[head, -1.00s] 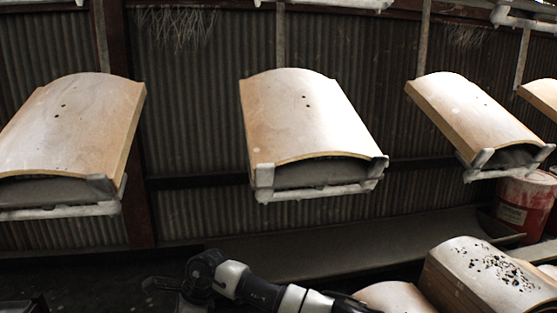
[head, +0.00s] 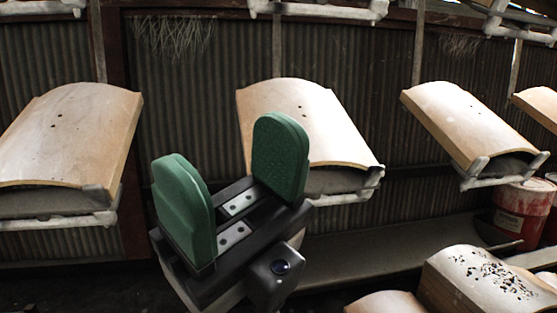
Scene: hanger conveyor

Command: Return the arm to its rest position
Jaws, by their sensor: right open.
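My right gripper (head: 232,178) shows large in the lower middle of the head view. Its two green padded fingers stand wide apart with nothing between them. It covers the lower left part of the middle hanging tile (head: 310,115), a curved pale tan piece on a white hanger; whether they touch cannot be told. Another curved tile (head: 70,135) rests on a hanger (head: 60,222) at the left. A third tile (head: 470,120) rests on a hanger (head: 500,178) at the right. My left gripper is not in view.
A stack of curved tiles (head: 445,290), the top one with dark specks, lies at the lower right. A red and white bucket (head: 518,212) stands behind it. A long grey ledge (head: 400,253) runs below the hangers. A corrugated wall (head: 200,90) closes the back.

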